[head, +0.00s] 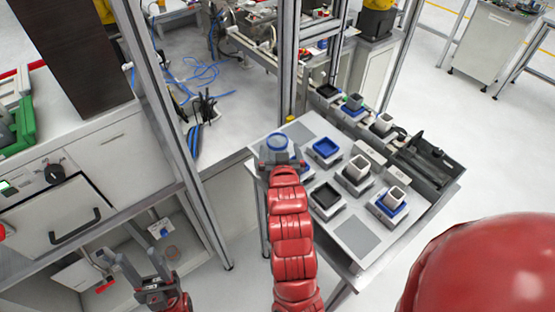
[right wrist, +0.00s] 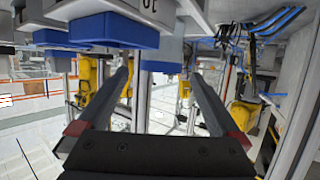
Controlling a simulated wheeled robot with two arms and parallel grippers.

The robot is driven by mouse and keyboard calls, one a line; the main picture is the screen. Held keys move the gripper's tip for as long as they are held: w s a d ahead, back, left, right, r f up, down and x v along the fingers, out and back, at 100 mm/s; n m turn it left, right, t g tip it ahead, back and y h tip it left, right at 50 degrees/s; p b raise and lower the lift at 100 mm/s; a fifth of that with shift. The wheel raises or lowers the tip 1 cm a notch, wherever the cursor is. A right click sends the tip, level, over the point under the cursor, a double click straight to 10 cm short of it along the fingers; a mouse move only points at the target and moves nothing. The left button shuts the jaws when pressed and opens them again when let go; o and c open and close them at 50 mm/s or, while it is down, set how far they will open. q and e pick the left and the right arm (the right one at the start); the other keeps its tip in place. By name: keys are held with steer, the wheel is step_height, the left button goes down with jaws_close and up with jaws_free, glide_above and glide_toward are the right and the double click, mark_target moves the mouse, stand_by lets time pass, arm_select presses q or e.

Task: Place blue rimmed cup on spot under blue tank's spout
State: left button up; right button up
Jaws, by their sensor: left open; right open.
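My left gripper (head: 146,272) is open and empty at the lower left of the head view.
The table (head: 330,245) holds a blue square tray (head: 326,149), a black one (head: 326,197) and several square cups (head: 357,168). A dark bin (head: 428,158) is at its right. A metal post (head: 197,190) and a cabinet (head: 120,160) stand left of my right arm.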

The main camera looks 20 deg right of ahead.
mark_target(277, 137)
steer(key=p+x, duration=0.1)
steer(key=x, duration=0.2)
steer(key=shift+w+d, duration=0.1)
steer(key=shift+w, duration=0.2)
steer(key=shift+w+d+f+p, duration=0.1)
steer(key=shift+w+p, duration=0.45)
steer(key=shift+p, duration=0.2)
steer(key=p+x, duration=0.1)
steer(key=x, duration=0.2)
steer(key=shift+f+p, duration=0.2)
steer(key=shift+p, duration=0.15)
steer(key=shift+w+f, duration=0.25)
steer(key=shift+w, duration=0.2)
steer(key=c, duration=1.5)
steer(key=shift+r, duration=0.1)
